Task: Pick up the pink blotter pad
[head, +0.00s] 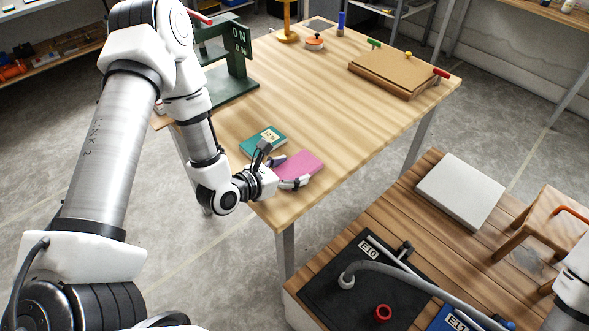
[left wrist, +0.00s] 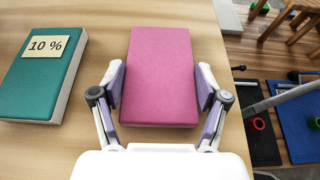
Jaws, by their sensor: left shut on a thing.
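The pink blotter pad (head: 298,165) lies on the near corner of the wooden table in the head view. In the left wrist view the pink pad (left wrist: 160,75) is a thick block between the two fingers. My left gripper (head: 287,172) is shut on the near end of the pad, with one finger on each long side. The left gripper also shows in the left wrist view (left wrist: 162,98). My right gripper is not in view; only a white part of my right arm shows at the right edge of the head view.
A teal pad marked 10 % (head: 263,142) lies just left of the pink pad. A green stand (head: 237,60) is at the table's left. A brown board (head: 400,72) lies at the far right. The table's middle is clear. A lower bench (head: 440,205) stands right.

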